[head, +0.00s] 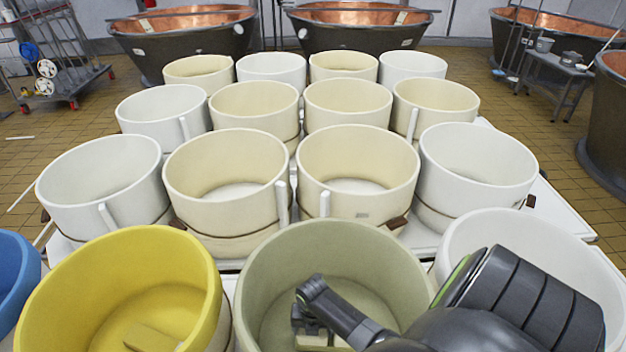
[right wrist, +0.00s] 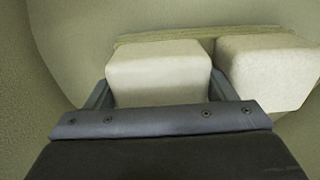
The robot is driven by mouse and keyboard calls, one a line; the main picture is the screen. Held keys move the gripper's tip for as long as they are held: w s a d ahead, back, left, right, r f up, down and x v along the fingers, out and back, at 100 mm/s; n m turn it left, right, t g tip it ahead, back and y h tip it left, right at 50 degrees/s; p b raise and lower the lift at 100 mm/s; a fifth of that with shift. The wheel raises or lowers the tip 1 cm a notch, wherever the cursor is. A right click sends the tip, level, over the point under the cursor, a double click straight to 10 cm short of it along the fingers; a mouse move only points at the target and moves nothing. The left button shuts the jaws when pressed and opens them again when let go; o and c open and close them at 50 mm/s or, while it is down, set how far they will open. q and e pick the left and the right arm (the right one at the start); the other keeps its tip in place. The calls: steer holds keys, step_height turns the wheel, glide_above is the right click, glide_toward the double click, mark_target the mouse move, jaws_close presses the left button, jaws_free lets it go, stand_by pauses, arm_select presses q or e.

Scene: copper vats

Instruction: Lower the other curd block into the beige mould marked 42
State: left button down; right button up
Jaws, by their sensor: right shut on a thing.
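My right gripper (head: 307,322) reaches down inside the olive-beige mould (head: 262,262) at the front middle. In the right wrist view my right gripper (right wrist: 162,92) is shut on a pale curd block (right wrist: 158,72), with a finger on either side. A second pale curd block (right wrist: 268,72) lies close on its right, inside the same mould. In the head view a bit of pale block (head: 311,342) shows under the gripper at the bottom edge. I cannot tell whether the held block touches the floor. No number 42 is readable. My left gripper is out of view.
A cream mould (head: 358,206) with a small unreadable label stands just behind. More white and cream moulds fill the table, leaving little free room.

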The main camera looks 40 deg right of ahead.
steer(key=o, duration=1.2)
steer(key=shift+o, duration=0.2)
steer(key=shift+r, duration=0.1)
step_height(320, 180, up, 17)
steer(key=p, duration=0.1)
steer(key=shift+r+p, duration=0.15)
steer(key=shift+p, duration=0.25)
